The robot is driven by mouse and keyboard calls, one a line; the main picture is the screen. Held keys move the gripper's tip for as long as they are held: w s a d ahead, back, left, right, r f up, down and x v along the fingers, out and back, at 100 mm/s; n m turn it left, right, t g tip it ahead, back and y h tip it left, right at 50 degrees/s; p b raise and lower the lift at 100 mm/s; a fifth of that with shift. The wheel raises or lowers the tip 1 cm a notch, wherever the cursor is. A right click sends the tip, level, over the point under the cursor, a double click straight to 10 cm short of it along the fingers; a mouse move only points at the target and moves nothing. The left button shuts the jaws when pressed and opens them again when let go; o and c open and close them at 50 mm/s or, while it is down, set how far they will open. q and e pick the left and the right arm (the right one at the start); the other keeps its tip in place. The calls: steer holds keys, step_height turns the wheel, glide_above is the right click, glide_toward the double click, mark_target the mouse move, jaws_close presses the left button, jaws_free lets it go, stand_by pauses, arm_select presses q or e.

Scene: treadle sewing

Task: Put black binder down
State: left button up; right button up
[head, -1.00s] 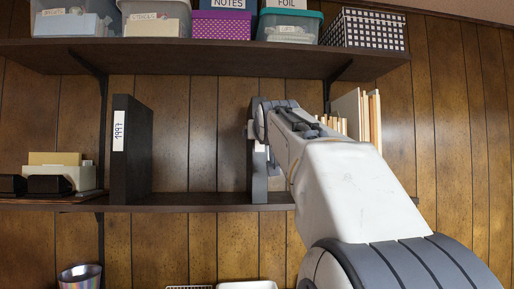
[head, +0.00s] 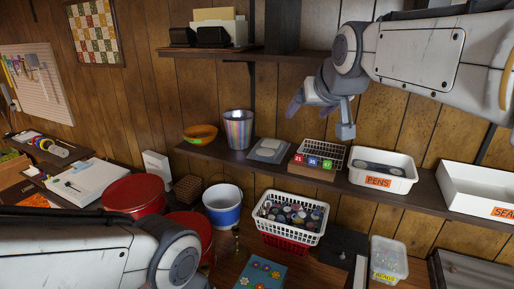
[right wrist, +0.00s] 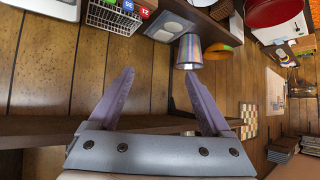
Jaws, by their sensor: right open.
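A black binder (head: 283,26) stands upright on the upper shelf at the top of the head view, right of a paper holder; its top is cut off. My right gripper (head: 320,117) is open and empty, below and to the right of the binder, in front of the wood wall. The right wrist view shows its two purple fingers spread (right wrist: 160,100) with nothing between them. The binder cannot be made out in the right wrist view. My left arm comes in at the lower left, but its gripper is not visible.
The upper shelf (head: 190,52) bears the paper holder (head: 230,32). The lower shelf holds an orange bowl (head: 200,133), striped cup (head: 238,128), wire basket (head: 322,155) and PENS bin (head: 382,172). Below are red tins (head: 133,196), a bucket (head: 223,204) and a basket of spools (head: 291,218).

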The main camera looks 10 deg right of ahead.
steer(key=s+a+f+n+g+y, duration=0.2)
steer(key=s+a+f+n+g, duration=0.15)
steer(key=s+a+f, duration=0.8)
steer(key=s+a+f+n+g+h, duration=0.1)
steer(key=s+f+n+g, duration=0.3)
steer(key=s+f, duration=1.1)
steer(key=s+g, duration=0.3)
steer(key=shift+a+f, duration=0.15)
steer(key=shift+a, duration=0.15)
steer(key=shift+f, duration=0.1)
step_height(320, 180, down, 4)
steer(key=b, duration=0.4)
steer(key=shift+f+b, duration=0.2)
steer(key=shift+b, duration=0.1)
